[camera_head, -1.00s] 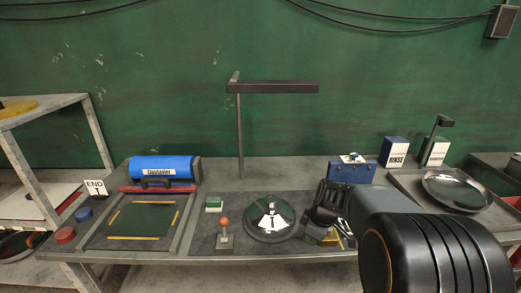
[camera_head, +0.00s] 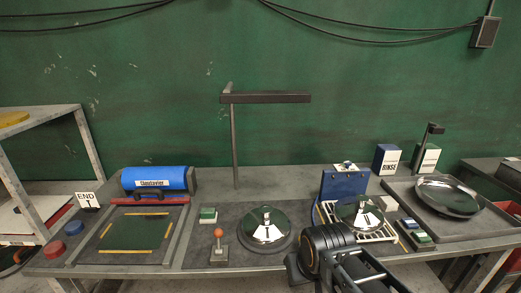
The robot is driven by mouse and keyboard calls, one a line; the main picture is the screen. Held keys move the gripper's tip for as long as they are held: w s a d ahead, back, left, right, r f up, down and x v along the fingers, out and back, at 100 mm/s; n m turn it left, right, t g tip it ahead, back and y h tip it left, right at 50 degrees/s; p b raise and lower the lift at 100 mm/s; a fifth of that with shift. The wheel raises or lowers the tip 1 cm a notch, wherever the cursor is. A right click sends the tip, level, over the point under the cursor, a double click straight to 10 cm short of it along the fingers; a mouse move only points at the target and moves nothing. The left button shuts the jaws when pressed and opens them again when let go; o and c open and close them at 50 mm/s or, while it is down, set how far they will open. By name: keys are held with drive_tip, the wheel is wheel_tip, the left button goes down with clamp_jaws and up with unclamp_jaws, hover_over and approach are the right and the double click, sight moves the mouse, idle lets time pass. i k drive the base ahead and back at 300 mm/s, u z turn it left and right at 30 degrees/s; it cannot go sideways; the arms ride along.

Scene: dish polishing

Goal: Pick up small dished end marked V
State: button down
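No letter V is legible on any dished end in view. One shiny domed end (camera_head: 265,222) with a small knob on top sits on a dark round base at the middle of the bench. A smaller-looking domed end (camera_head: 362,210) lies on a white slatted rack (camera_head: 377,235) to its right. A wide shiny dish (camera_head: 449,197) lies in a grey tray (camera_head: 485,232) at the right. My gripper (camera_head: 368,272) is at the bottom, in front of the rack, apart from the dished ends. Its fingers are not clear, so open or shut cannot be told.
A blue panel (camera_head: 343,184) stands behind the rack. A RINSE box (camera_head: 386,159) stands behind the tray. A lamp arm (camera_head: 265,98) overhangs the bench. A framed green pad (camera_head: 136,231) lies left.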

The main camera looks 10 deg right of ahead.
sight(364, 218)
drive_tip(key=z, duration=1.45)
drive_tip(key=i, duration=0.75)
drive_tip(key=u, duration=2.4)
